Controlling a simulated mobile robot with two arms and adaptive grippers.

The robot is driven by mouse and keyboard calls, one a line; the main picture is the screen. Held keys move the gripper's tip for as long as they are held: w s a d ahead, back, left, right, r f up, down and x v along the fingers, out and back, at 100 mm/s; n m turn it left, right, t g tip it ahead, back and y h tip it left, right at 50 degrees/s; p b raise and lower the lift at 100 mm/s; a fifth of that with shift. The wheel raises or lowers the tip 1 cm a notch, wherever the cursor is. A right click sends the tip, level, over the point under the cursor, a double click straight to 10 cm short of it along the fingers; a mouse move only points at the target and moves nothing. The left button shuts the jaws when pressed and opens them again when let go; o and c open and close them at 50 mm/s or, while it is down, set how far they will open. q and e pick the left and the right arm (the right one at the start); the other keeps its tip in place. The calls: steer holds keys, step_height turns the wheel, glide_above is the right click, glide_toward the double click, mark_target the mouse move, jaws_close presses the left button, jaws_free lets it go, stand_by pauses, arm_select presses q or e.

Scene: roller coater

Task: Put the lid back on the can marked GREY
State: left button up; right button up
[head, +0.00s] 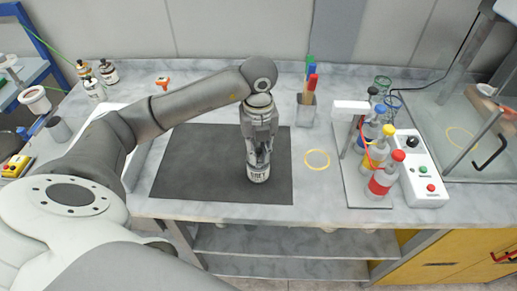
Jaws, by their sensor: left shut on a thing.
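A small pale can (258,174) with dark lettering, which seems to read GREY, stands upright near the right side of a dark mat (195,170). My left gripper (258,161) points straight down over the can, with its fingers at the can's top. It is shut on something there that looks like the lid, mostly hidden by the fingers. I cannot tell whether the lid is seated on the rim or just above it. No other lid shows on the bench. My right gripper is not in view.
A yellow ring (317,160) lies right of the mat. Further right are bottles with coloured caps (385,175) and a white control box (420,172). Small bottles (95,88) stand at the back left.

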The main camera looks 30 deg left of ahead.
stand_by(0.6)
arm_select(q)
steer(key=o, duration=0.9)
steer(key=shift+c, duration=0.2)
steer(key=o, duration=0.5)
steer(key=shift+r+p, duration=2.35)
steer(key=shift+r, duration=1.15)
